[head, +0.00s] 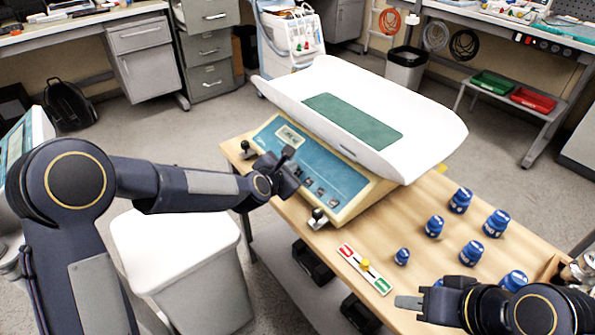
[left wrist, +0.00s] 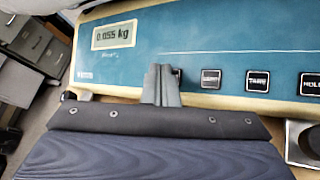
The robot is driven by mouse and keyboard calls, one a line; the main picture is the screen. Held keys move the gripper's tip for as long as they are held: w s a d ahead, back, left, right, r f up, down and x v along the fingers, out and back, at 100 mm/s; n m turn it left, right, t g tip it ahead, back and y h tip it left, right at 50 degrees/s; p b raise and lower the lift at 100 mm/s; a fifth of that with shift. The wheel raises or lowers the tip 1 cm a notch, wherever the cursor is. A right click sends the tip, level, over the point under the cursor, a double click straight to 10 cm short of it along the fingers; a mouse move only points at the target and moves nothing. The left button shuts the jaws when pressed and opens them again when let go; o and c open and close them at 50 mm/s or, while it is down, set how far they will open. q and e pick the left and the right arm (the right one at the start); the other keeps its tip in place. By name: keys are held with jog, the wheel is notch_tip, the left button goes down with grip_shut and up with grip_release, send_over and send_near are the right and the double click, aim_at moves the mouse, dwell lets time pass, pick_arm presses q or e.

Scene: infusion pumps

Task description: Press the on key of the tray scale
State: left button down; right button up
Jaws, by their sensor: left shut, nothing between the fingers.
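The tray scale (head: 350,125) stands on the wooden table, with a white tray, a green mat and a sloped blue key panel. Its display (left wrist: 115,34) reads 0.055 kg in the left wrist view. My left gripper (head: 287,157) is shut and empty, its fingertips (left wrist: 162,75) over the panel between the display and the row of dark keys. A dark key edge (left wrist: 178,74) shows just right of the fingertips, mostly hidden. Whether they touch it, I cannot tell. Further right are another dark key (left wrist: 211,79) and the tare key (left wrist: 258,80). My right gripper (head: 410,302) is low on the right.
Several blue-capped jars (head: 473,251) stand on the table's right part. A red, white and green strip (head: 364,269) with a yellow knob lies near the front edge. A white-lidded bin (head: 180,250) stands below my left arm.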

pick_arm(q)
jog(key=shift+r, duration=0.1)
jog(key=r+p, duration=0.1)
jog(key=s+a+r+p, duration=0.1)
jog(key=r, duration=0.1)
jog(key=a+r, duration=0.1)
jog(key=r, duration=0.1)
jog(key=shift+s+r+p, duration=0.2)
jog(key=shift+p, duration=0.2)
dwell(0.3)
